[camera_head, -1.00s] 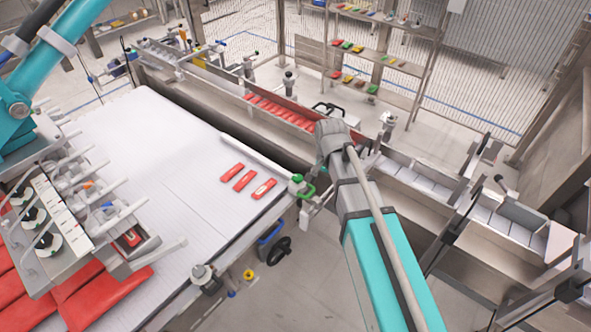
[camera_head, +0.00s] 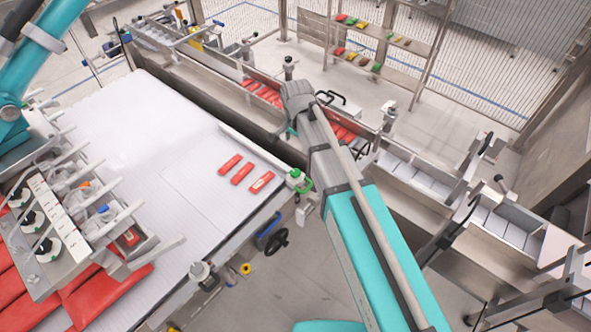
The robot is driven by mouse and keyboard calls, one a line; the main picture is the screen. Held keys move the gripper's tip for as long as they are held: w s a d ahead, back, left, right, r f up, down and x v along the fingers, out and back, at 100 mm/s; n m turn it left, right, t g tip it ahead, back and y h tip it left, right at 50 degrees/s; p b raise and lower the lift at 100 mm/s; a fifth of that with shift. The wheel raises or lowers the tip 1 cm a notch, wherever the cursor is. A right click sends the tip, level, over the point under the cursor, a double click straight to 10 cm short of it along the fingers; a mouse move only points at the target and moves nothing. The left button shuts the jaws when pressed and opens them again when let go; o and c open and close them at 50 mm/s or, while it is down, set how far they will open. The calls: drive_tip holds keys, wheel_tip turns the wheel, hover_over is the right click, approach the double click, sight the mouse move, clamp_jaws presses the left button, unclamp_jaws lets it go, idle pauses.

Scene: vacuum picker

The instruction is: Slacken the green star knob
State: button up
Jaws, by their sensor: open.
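A green knob (camera_head: 297,174) sits on a small fixture at the right corner of the white table (camera_head: 130,125). A green handle (camera_head: 306,186) is just below and right of it. At this size I cannot make out the knob's star shape. My arm reaches up from the bottom right. Its grey end with my gripper (camera_head: 295,95) is over the conveyor trough, beyond the knob and apart from it in the picture. My gripper is open; its fingertips are not clearly visible. A small teal-green part (camera_head: 291,131) shows beside my arm; I cannot tell what it is.
Three red packs (camera_head: 241,173) lie on the table near the knob. The conveyor trough (camera_head: 400,178) runs diagonally behind, with red packs in part of it. A black handwheel (camera_head: 275,241) is below the table edge. A lever mechanism (camera_head: 75,220) stands at left.

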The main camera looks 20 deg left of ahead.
sight(295, 172)
drive_tip(key=shift+a+f, duration=0.1)
drive_tip(key=shift+f, duration=0.05)
wheel_tip(295, 172, down, 14)
drive_tip(key=b, duration=1.3)
drive_tip(key=shift+s+r+b, duration=0.1)
drive_tip(key=shift+r+b, duration=0.15)
drive_tip(key=shift+b, duration=0.15)
